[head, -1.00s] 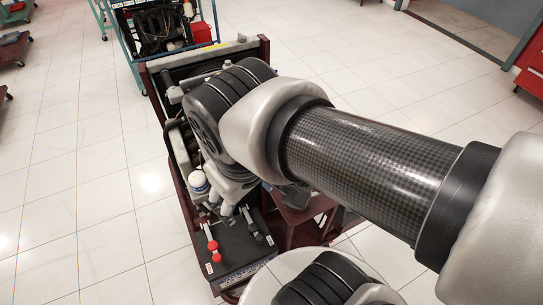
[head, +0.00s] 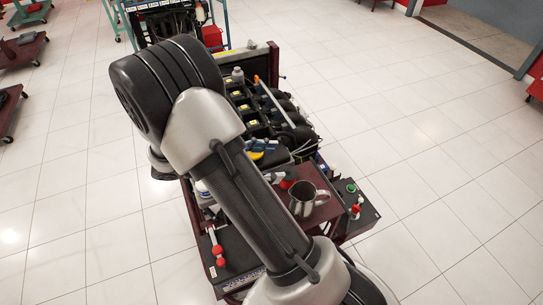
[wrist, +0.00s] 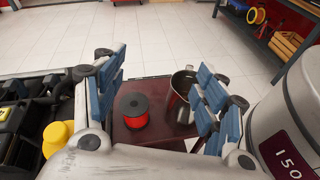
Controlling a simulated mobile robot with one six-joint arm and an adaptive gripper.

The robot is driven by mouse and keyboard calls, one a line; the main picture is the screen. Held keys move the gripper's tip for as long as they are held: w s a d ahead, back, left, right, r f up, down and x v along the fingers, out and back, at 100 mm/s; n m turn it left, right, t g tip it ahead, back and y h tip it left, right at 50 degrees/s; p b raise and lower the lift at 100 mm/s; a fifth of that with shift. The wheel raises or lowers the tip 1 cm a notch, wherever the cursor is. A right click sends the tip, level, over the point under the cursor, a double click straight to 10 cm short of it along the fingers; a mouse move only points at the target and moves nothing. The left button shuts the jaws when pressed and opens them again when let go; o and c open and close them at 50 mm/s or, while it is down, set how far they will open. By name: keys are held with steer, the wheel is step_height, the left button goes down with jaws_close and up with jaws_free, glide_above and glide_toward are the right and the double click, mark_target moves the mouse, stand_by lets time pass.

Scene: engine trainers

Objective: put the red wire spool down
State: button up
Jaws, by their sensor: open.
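The red wire spool (wrist: 136,119) has a black top flange and stands upright on a dark red shelf (wrist: 157,137) in the wrist view. In the head view, a small red patch of it (head: 287,184) shows beside my arm. My gripper (wrist: 162,62) is open, with its blue finger pads wide apart. The spool appears between the pads in the picture, nearer the left one, with visible gaps on both sides. A metal mug (wrist: 181,92) stands right of the spool, close to the right finger; it also shows in the head view (head: 304,199).
The engine trainer (head: 265,105) stands behind the shelf. A dark control box with buttons (head: 358,208) is right of the mug. A yellow cap (wrist: 57,136) is left of the gripper. Open tiled floor lies to the right.

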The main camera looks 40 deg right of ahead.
step_height(320, 180, down, 5)
steer(key=w+n+t+h, duration=0.1)
steer(key=w+n+h, duration=0.2)
steer(key=n, duration=0.1)
steer(key=t+h+b, duration=0.1)
steer(key=b, duration=0.1)
glide_toward(288, 173)
steer(key=d+f, duration=0.1)
steer(key=d, duration=0.1)
steer(key=x, duration=0.2)
steer(key=shift+s+d+r, duration=0.1)
steer(key=shift+s+d, duration=0.15)
steer(key=shift+b+x, duration=0.45)
steer(key=shift+x, duration=2.3)
steer(key=shift+a, duration=0.1)
steer(key=c, duration=1.3)
steer(key=shift+o, duration=0.2)
steer(key=shift+r, duration=0.15)
